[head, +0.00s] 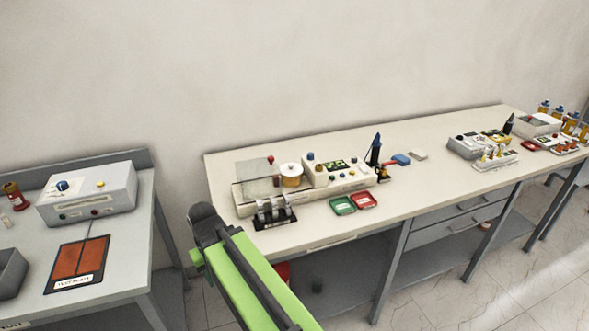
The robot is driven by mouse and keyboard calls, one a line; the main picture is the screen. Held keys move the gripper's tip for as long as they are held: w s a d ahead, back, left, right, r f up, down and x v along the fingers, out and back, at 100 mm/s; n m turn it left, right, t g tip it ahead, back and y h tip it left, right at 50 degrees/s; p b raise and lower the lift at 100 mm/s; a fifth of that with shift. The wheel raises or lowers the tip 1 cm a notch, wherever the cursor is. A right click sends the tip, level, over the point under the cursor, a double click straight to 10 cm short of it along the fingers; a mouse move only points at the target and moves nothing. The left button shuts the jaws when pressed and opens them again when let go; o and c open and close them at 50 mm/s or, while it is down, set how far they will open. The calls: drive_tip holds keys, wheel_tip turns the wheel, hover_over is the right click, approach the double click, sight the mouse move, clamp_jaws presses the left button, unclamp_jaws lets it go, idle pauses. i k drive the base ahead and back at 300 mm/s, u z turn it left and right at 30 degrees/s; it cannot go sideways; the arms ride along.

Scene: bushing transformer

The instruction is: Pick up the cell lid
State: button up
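A small amber cylinder (291,181) with a round white top (290,169) stands at the left of the long bench, on a pale instrument base (345,189). The white top looks like the cell lid, but it is too small to be sure. It appears to sit on the cylinder. My green and black arm rises from the bottom of the head view in front of the bench's left end. My gripper cannot be made out.
The long bench (440,160) holds a black rack (273,211), a green tray (342,205) and a red tray (364,200) near its front edge. A second instrument (466,147) stands farther right. A separate table at left holds a white box (92,194).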

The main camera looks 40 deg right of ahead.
sight(288, 169)
drive_tip(key=i, duration=0.85)
drive_tip(key=u, duration=0.05)
